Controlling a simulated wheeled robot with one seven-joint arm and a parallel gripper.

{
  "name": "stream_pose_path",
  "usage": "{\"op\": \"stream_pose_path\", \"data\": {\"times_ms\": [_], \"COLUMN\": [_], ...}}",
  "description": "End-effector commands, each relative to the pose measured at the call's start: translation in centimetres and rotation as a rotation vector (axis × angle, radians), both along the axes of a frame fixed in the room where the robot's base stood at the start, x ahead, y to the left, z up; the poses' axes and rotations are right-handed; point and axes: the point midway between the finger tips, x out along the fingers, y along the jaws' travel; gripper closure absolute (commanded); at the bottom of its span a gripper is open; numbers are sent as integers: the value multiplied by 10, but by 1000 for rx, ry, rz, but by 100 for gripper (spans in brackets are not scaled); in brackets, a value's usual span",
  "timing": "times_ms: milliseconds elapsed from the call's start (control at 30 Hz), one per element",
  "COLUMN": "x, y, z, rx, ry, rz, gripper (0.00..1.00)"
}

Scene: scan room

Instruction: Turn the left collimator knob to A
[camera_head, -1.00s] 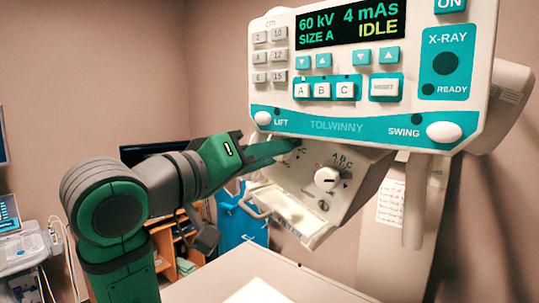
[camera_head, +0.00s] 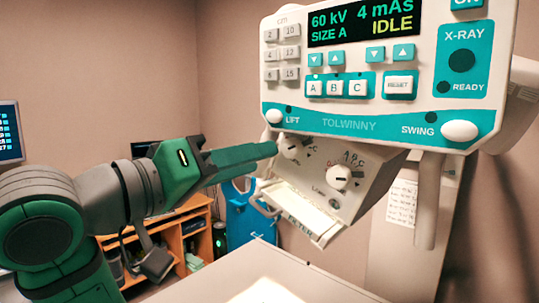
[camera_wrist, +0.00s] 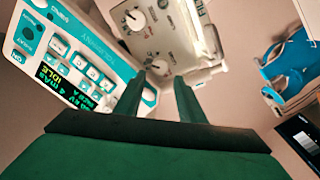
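The left collimator knob (camera_head: 291,148) is a round white dial on the sloped face of the collimator box (camera_head: 318,205). The right knob (camera_head: 338,177), with an A B C scale above it, sits lower right. My gripper (camera_head: 273,149) points at the left knob, its tips just left of it. In the wrist view my gripper (camera_wrist: 160,76) has its two fingers apart, with the left knob (camera_wrist: 159,67) seen between their tips. Nothing is held. Contact and the left knob's exact setting cannot be told. The right knob also shows in the wrist view (camera_wrist: 134,20).
The control panel (camera_head: 378,122) hangs directly above the knobs; its display reads 60 kV, 4 mAs, SIZE A, IDLE. A pale table (camera_head: 215,275) lies below. A wooden shelf (camera_head: 190,240) and a blue item (camera_head: 250,222) stand behind.

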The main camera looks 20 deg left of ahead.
Motion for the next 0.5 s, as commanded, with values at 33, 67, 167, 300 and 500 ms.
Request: {"op": "stream_pose_path", "data": {"times_ms": [33,67,167,300,500], "x": [-8,-13,-24,-33,-35], "y": [4,6,10,14,14], "z": [0,0,0,-1,-1], "rx": [0,1,0,0,0], "ry": [-2,-1,0,0,1], "rz": [3,3,1,1,1], "gripper": [64,64,64,64,64]}}
